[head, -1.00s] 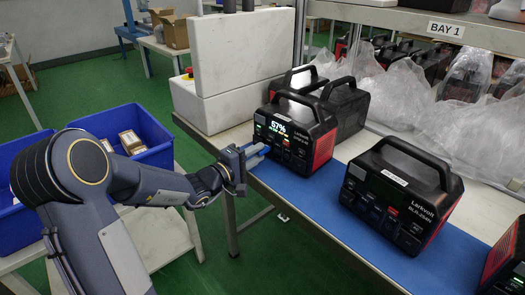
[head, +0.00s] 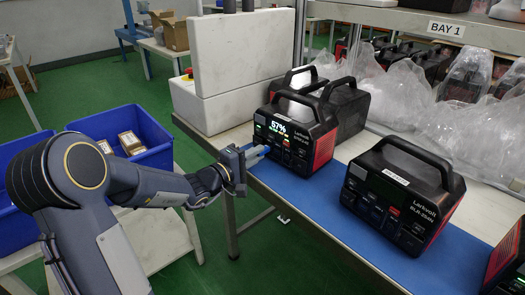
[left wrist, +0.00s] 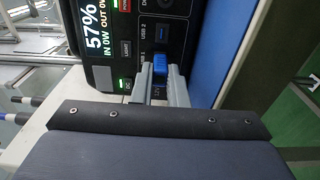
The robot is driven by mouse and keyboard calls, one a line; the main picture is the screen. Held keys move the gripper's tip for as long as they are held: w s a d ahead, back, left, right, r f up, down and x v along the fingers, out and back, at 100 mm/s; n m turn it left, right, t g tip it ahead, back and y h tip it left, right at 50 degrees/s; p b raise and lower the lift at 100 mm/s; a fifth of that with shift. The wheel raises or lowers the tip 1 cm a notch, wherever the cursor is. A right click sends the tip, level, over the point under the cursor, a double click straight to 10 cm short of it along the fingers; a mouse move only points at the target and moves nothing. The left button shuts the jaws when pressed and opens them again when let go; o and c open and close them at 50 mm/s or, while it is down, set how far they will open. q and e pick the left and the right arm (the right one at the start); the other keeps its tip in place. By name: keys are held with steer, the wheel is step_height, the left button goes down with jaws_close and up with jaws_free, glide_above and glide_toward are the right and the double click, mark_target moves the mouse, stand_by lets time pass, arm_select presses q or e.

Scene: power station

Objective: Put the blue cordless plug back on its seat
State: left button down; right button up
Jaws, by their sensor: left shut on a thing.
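My left gripper (head: 256,155) is in front of the lower front panel of the lit power station (head: 295,133), at the near left edge of the blue mat. In the left wrist view its two fingers (left wrist: 160,88) are closed on the small blue plug (left wrist: 160,66). The plug is close to the front panel (left wrist: 155,20), by the USB and 12V markings. I cannot tell whether it touches the panel. The seat is not clearly visible behind the plug and fingers. My right gripper is not in view.
A second power station (head: 402,192) stands to the right on the blue mat (head: 285,187), and another is cut off at the right edge. A white block (head: 235,65) stands behind left. Blue bins (head: 150,135) are at the left. Bagged units line the back.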

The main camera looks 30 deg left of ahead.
arm_select(q)
steer(key=shift+s, duration=0.15)
steer(key=b+v, duration=0.1)
steer(key=v, duration=0.2)
steer(key=shift+s+a, duration=0.15)
steer(key=shift+s, duration=0.25)
stand_by(0.6)
stand_by(0.3)
